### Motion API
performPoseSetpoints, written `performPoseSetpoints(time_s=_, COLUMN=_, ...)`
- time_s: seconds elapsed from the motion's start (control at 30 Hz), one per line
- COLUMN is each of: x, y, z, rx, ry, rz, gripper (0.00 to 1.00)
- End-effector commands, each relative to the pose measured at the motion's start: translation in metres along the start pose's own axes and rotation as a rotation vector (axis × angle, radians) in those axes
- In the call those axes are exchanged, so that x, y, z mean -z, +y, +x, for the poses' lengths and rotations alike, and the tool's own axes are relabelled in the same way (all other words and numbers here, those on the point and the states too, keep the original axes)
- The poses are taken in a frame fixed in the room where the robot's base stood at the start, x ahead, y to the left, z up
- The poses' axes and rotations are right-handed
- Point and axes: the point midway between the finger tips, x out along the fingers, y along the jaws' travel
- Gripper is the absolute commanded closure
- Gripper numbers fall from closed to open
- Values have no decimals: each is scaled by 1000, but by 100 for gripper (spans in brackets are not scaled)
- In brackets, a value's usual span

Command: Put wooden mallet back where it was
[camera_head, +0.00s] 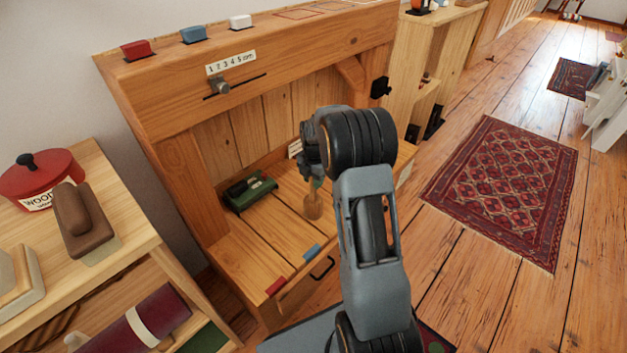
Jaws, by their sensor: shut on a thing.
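The wooden mallet (313,206) shows as a small tan wooden piece just below my gripper, over the right part of the workbench seat (262,232). My gripper (318,181) is shut on it from above. The arm hides much of the gripper and the upper part of the mallet. I cannot tell whether the mallet touches the bench surface.
A green box (250,192) with a dark item stands left on the bench. Red (275,285) and blue (312,251) blocks mark the front edge. A red tin (38,180) and brown brush (83,220) stand on the left shelf. The floor right holds a rug (507,187).

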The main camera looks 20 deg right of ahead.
Motion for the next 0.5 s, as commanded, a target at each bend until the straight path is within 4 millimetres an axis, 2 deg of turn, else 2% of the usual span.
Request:
performPoseSetpoints(time_s=0.27, x=0, y=0, z=2, rx=-1, ry=-1, rz=0, gripper=100)
performPoseSetpoints(time_s=0.3, x=0, y=0, z=2, rx=0, ry=0, rz=0, gripper=63)
performPoseSetpoints(time_s=0.5, x=0, y=0, z=2, rx=0, ry=0, rz=0, gripper=44)
